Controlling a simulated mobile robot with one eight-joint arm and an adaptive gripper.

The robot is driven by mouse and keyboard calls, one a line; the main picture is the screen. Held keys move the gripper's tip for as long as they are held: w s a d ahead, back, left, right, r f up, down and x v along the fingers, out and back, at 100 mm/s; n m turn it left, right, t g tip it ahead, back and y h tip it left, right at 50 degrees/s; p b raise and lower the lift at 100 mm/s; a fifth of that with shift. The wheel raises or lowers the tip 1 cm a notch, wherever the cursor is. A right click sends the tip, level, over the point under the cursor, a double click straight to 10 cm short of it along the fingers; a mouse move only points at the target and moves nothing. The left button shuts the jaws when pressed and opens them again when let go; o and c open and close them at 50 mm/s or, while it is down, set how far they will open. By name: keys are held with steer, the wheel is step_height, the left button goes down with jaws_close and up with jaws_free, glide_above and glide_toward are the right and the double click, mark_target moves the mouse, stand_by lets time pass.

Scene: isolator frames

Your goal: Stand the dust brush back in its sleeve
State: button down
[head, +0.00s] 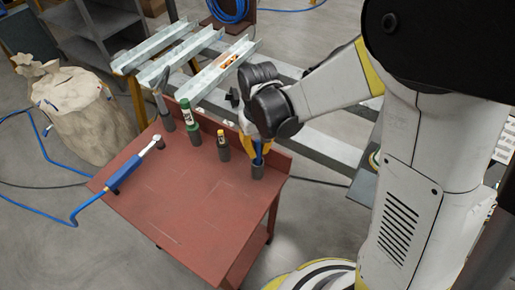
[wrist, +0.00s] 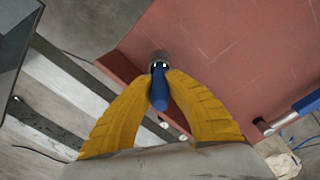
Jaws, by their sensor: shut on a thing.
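The dust brush shows as a blue handle (wrist: 159,88) between my yellow fingertips in the wrist view. A little of its blue also shows below my gripper in the head view (head: 258,151). My gripper (head: 253,143) is shut on it at the table's back right corner. The dark grey sleeve (head: 258,170) stands upright on the red table, directly under the brush. In the wrist view, the far end of the brush meets the sleeve's mouth (wrist: 159,57). The lower end of the brush is hidden, and I cannot tell how deep it sits.
Steel beams (head: 215,72) lie behind. The table's front is clear.

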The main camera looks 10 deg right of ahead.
steer(key=shift+f, duration=0.1)
steer(key=c, duration=1.4)
jaws_free()
step_height(320, 180, up, 12)
steer(key=shift+s, duration=0.1)
steer(key=s+d+r+m+t, duration=0.1)
steer(key=s+d+t, duration=0.1)
steer(key=s+d, duration=0.1)
steer(key=s+d+r+m+t, duration=0.1)
steer(key=s+d+r+t, duration=0.1)
steer(key=s+d, duration=0.2)
steer(key=s+d+r+m+t, duration=0.1)
steer(key=s+d+t, duration=0.2)
steer(key=d, duration=0.3)
steer(key=shift+s+d+r+m, duration=0.25)
steer(key=shift+s+r+m, duration=0.05)
steer(key=shift+s+r, duration=0.05)
